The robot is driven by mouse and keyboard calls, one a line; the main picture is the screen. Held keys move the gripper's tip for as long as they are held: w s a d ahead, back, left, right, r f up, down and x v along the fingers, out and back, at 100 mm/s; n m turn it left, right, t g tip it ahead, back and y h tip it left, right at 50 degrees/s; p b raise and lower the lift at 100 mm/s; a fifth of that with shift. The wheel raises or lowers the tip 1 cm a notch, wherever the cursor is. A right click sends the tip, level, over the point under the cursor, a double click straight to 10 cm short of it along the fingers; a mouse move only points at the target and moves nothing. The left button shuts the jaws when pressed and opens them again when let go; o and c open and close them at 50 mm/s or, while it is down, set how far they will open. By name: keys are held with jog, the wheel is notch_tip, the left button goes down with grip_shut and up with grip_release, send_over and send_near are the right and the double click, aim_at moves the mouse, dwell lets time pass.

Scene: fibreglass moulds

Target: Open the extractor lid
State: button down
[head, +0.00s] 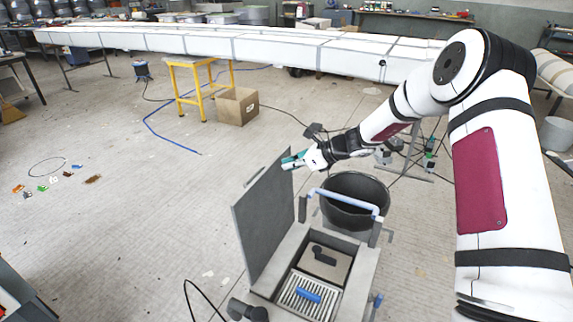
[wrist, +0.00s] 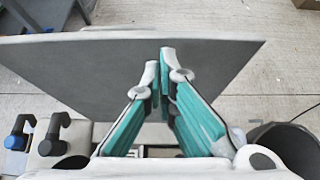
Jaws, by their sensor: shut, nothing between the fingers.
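The extractor is a grey box (head: 364,268) with an open top at the lower middle of the head view. Its flat grey lid (head: 262,225) stands raised, near upright, along the box's left side. The lid fills much of the wrist view as a dark panel (wrist: 90,75). My gripper (head: 287,163), with teal fingers, is shut and empty near the lid's upper far corner. In the wrist view the closed fingertips (wrist: 166,58) lie in front of the lid face. I cannot tell whether they touch it.
A black bucket (head: 352,212) stands behind the box, with a pale blue bar (head: 345,200) across in front. Inside the box are a white grate (head: 308,288) and a blue handle (head: 307,296). A cardboard box (head: 238,107) and yellow stand (head: 190,88) are farther back. Left floor is mostly clear.

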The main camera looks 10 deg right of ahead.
jog(key=a+r+v, duration=0.1)
jog(key=v, duration=1)
jog(key=s+a+r+n+g+h+p, duration=0.2)
jog(key=s+r+n, duration=0.55)
jog(key=s, duration=0.35)
jog(key=s+a+r+n+g+h+p, duration=0.1)
jog(key=s+a+r+n+h+p, duration=0.1)
jog(key=s+r+n, duration=0.6)
jog(key=s+d+r+n+h+p, duration=0.1)
jog(key=s+d+r+n+h, duration=0.1)
jog(key=s, duration=1.2)
jog(key=s+d+r+n+t+h+p, duration=0.1)
jog(key=s+d+r+n+h+p, duration=0.1)
jog(key=s+n, duration=0.5)
jog(key=s+d+r+h, duration=0.1)
jog(key=s+d, duration=0.1)
jog(key=s, duration=0.4)
jog(key=shift+s+d+r, duration=0.35)
jog(key=shift+s+d, duration=0.05)
jog(key=shift+s, duration=0.1)
